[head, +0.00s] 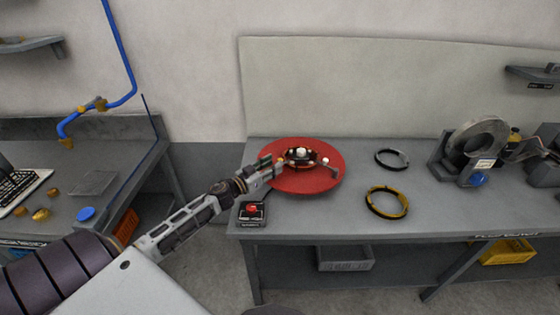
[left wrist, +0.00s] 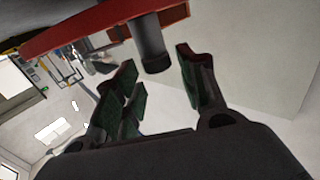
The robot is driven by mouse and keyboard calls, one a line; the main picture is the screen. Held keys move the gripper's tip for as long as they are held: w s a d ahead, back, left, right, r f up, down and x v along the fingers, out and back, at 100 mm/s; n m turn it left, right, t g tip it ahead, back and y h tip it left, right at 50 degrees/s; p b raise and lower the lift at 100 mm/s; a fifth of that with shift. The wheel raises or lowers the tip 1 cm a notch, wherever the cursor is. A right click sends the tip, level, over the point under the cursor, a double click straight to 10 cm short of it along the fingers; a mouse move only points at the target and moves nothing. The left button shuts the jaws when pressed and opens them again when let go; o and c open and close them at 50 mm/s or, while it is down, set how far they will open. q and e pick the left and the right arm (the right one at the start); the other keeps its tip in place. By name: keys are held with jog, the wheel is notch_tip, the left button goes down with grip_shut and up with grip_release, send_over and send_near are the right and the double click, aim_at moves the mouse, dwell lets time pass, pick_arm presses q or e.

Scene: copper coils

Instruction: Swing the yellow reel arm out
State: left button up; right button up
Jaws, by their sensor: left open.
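The red round reel (head: 320,181) lies on the grey bench, with a dark hub and a pale top (head: 301,153) at its middle. Small orange-yellow parts (head: 280,160) show beside the hub; I cannot make out a whole yellow arm. My left gripper (head: 272,168) is at the reel's left side, over its rim. In the left wrist view my left gripper (left wrist: 157,82) is open. A dark round post (left wrist: 152,57) stands between its fingers under a red edge (left wrist: 110,20); gaps show, and I see no firm grip. My right gripper is not in view.
A black box with a red button (head: 252,210) sits at the bench's front left. A dark ring (head: 378,158) and a yellow-black ring (head: 369,205) lie right of the reel. A grey machine with a wheel (head: 447,158) stands further right. A gap separates the left bench.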

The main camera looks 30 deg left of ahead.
aim_at(280, 159)
pick_arm(q)
jog(key=shift+x, duration=2.25)
grip_shut()
